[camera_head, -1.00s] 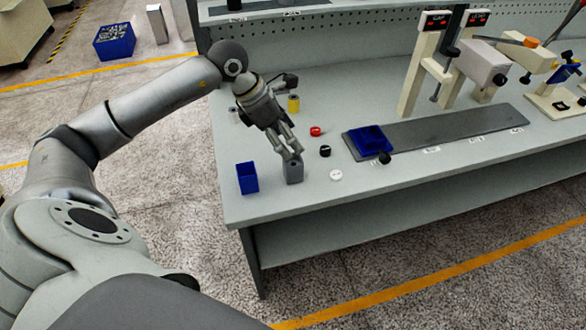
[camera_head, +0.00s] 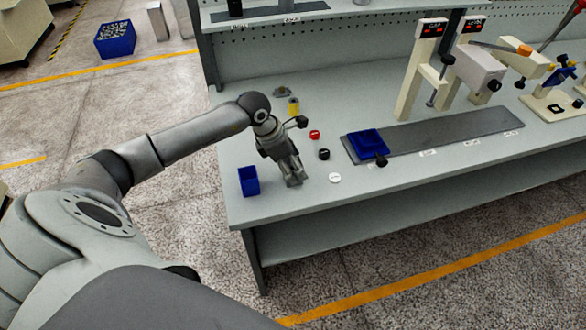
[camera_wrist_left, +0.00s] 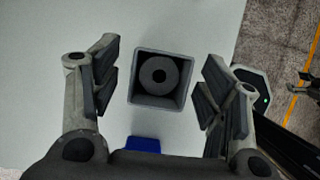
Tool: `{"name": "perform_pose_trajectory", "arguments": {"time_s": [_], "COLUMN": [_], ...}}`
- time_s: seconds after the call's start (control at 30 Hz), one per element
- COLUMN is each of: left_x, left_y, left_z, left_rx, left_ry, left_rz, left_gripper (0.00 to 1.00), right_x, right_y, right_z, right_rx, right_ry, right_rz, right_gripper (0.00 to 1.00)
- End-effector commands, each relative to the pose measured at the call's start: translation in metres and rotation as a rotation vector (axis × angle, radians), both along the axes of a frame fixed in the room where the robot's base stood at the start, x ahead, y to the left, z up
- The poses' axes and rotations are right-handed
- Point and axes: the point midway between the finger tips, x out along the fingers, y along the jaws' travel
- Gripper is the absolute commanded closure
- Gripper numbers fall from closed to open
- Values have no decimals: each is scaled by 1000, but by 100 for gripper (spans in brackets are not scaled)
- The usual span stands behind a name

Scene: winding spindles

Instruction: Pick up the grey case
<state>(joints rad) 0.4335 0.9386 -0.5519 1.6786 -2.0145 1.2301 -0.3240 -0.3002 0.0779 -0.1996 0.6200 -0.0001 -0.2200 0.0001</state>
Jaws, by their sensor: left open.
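The grey case (camera_wrist_left: 160,98) is a square open-topped box seen from above in the left wrist view, with a round dark ringed part inside it. My left gripper (camera_wrist_left: 160,85) is open, with one finger pair on each side of the case and a gap on both sides. In the head view my left gripper (camera_head: 292,180) points down at the table near its front left corner. The case there is mostly hidden by the fingers. My right gripper does not show in the head view.
A blue bin (camera_head: 249,182) stands just left of the gripper. A white disc (camera_head: 335,178), a black piece (camera_head: 323,154), a red piece (camera_head: 314,134) and a yellow cylinder (camera_head: 294,106) lie nearby on the table (camera_head: 400,180). A blue tray (camera_head: 368,144) sits on a dark mat (camera_head: 455,133).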

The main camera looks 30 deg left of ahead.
Motion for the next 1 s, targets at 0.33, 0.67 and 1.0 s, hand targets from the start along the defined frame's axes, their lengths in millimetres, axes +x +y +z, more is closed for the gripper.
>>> {"name": "perform_pose_trajectory", "arguments": {"time_s": [0.33,0.67,1.0], "left_x": [1,1,2], "left_y": [-1,-1,0], "left_z": [-2,-2,3], "left_rx": [-1,-1,1], "left_ry": [-1,-2,-4], "left_rz": [0,0,0], "left_gripper": [44,81,81], "right_x": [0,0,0], "right_y": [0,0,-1], "right_z": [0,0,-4], "right_rx": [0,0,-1], "right_ry": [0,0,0], "right_rz": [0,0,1], "right_gripper": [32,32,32]}}
